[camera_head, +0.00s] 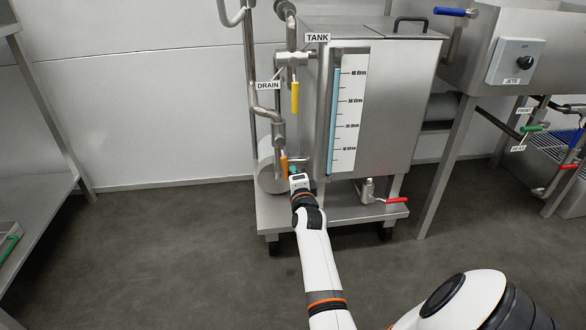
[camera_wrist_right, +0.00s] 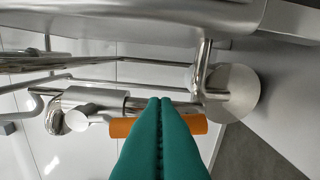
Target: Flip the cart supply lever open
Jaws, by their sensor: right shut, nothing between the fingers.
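An orange lever handle (camera_head: 284,165) hangs down from a valve on the steel pipe at the left of the tank cart. In the right wrist view the orange handle (camera_wrist_right: 120,128) lies across the picture, its middle hidden behind my fingers. My right gripper (camera_head: 292,170) is at the handle's lower part, on its right side. Its teal fingers (camera_wrist_right: 160,101) are shut together with nothing between them. I cannot tell whether they touch the handle. No label reading cart supply is legible. My left gripper is not in view.
A yellow lever (camera_head: 295,97) hangs above, by the TANK and DRAIN labels. A red lever (camera_head: 396,200) sits on the tank's bottom outlet. The steel tank (camera_head: 390,100) stands close on the right. A steel shelf (camera_head: 40,200) is at far left, with open floor between.

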